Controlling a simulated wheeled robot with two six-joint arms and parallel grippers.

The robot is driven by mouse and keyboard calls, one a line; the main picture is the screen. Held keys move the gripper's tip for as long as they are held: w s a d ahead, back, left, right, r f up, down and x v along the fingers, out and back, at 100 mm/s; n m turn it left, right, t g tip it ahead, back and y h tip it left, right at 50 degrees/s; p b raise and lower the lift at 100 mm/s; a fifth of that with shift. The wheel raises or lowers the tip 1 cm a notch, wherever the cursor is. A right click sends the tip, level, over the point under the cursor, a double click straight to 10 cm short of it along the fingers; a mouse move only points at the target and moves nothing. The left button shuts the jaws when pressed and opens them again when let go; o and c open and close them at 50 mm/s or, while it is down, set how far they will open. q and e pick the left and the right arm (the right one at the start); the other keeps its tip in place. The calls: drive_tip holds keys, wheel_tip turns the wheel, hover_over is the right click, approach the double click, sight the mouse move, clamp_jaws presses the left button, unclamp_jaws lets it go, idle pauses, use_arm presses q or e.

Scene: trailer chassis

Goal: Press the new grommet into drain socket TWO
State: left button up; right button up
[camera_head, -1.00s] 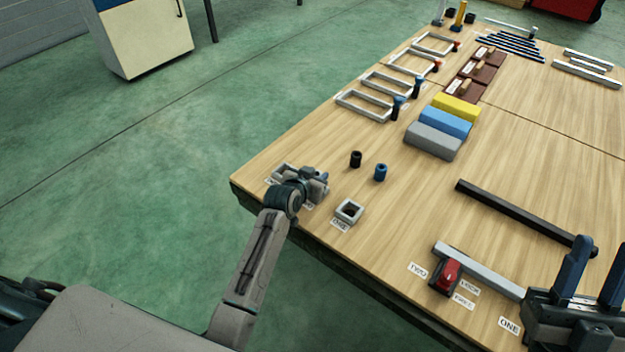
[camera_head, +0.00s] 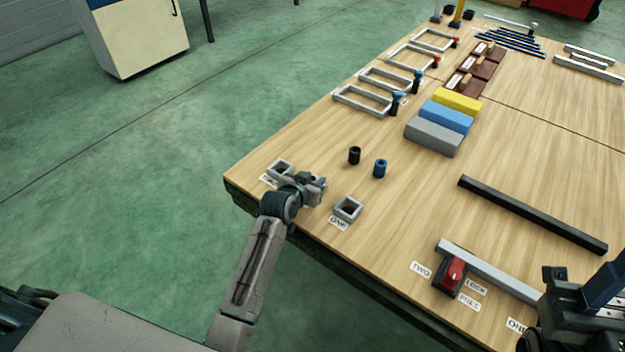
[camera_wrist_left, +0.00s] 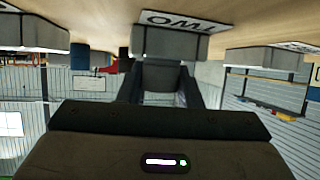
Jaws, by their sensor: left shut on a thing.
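My left gripper (camera_head: 318,187) is over the near left edge of the table, between two square grey sockets. In the left wrist view, which is upside down, its fingers (camera_wrist_left: 160,88) are shut on a dark grey piece, the grommet (camera_wrist_left: 160,74). The grommet lines up with a grey socket (camera_wrist_left: 172,42) beside the label TWO (camera_wrist_left: 180,22). I cannot tell whether they touch. In the head view my gripper hides this socket. My right gripper (camera_head: 596,300) is at the lower right, partly cut off; its opening is unclear.
Socket ONE (camera_head: 348,208) is right of my left gripper, and another grey socket (camera_head: 280,169) is left of it. A black cylinder (camera_head: 355,155) and a blue cylinder (camera_head: 380,168) stand behind. A red switch (camera_head: 453,272) and a long dark bar (camera_head: 530,214) lie to the right.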

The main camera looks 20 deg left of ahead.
use_arm(q)
drive_tip(key=o, duration=1)
drive_tip(key=shift+c, duration=0.2)
